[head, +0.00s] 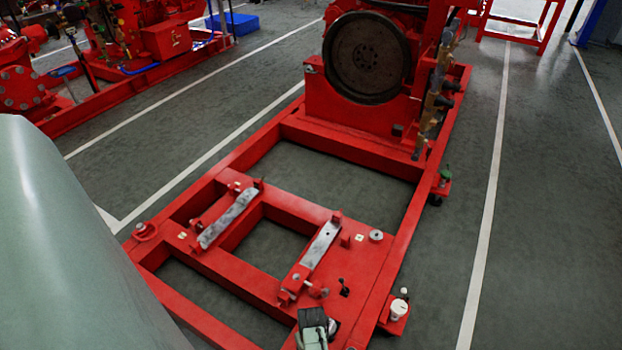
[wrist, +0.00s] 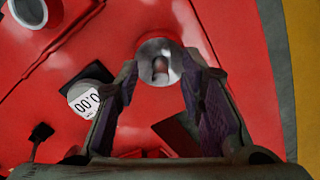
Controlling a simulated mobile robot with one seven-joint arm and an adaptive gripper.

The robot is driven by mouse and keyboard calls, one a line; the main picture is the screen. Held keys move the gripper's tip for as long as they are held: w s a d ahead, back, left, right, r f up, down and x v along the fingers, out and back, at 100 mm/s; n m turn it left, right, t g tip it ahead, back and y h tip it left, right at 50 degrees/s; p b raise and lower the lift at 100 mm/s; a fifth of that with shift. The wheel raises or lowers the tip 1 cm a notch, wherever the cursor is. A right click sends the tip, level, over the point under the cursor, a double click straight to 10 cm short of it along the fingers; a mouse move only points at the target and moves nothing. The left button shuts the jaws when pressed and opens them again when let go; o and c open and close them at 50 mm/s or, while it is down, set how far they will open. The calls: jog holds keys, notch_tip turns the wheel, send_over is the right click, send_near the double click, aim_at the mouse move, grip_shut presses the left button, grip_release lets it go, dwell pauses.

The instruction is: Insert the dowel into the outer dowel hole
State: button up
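My gripper (wrist: 162,72) is open in the wrist view, its two purple-padded fingers spread apart. Between and just beyond the fingertips is a round silver piece (wrist: 146,48) with a small pinkish-brown core, over the red surface. I cannot tell whether this core is the dowel, or whether the fingers touch the silver piece. In the head view my gripper (head: 318,330) is low at the bottom edge, over the near end of the red base frame (head: 392,262). Two grey mounting pads (head: 229,217) (head: 320,244) lie on the frame; the dowel holes are too small to tell.
A round gauge with a digit display (wrist: 84,100) lies left of my fingers. A white cup (head: 398,309) stands at the frame's right corner. A small black-handled item (head: 344,288) and a silver round part (head: 376,236) are on the frame. The engine flywheel (head: 366,57) is behind.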

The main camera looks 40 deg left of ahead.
notch_tip(320, 180, up, 10)
jog(key=shift+r, duration=0.25)
dwell(0.5)
